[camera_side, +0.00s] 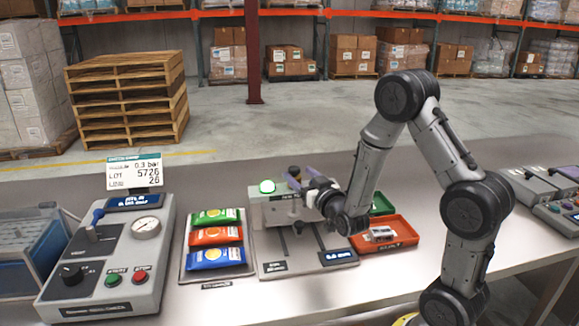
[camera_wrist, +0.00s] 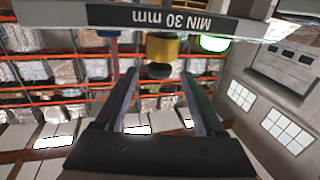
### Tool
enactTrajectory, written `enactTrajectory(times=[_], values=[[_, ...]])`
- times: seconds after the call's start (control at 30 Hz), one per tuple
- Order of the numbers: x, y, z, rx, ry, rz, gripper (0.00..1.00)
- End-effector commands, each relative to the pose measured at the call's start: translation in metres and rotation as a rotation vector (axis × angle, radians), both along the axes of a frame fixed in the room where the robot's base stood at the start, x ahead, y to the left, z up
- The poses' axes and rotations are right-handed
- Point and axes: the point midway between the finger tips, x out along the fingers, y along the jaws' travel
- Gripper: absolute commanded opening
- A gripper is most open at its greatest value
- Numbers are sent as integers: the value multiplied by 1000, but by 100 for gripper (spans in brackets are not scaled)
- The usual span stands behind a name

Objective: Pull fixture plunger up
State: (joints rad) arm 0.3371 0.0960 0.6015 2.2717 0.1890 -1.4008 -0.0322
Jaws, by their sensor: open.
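The fixture (camera_side: 272,217) is a grey station in the middle of the bench, with a lit green lamp on its top left. Its plunger shows in the wrist view as a dark knob (camera_wrist: 159,71) beside a brass collar (camera_wrist: 162,48), on a bar marked MIN 30 mm, which appears upside down. In the side view a small dark knob (camera_side: 294,171) shows at my fingertips. My gripper (camera_side: 299,176) is open at the top of the fixture. In the wrist view its purple-sided fingers (camera_wrist: 159,74) stand apart on either side of the knob; contact cannot be told.
The green lamp (camera_wrist: 214,44) is close by the fingers. Left of the fixture lie pouches in a tray (camera_side: 184,265) and a control box with a gauge (camera_side: 147,227). A red bin (camera_side: 398,232) and a green bin (camera_side: 381,204) stand right. The bench front is clear.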

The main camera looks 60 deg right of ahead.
Motion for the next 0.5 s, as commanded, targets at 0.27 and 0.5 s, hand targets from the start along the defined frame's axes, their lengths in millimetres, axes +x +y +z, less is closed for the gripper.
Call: enactTrajectory(times=[0.27,0.5], values=[[42,-25,0,-2,-1,0,71],[58,-34,0,-1,-1,-1,71]])
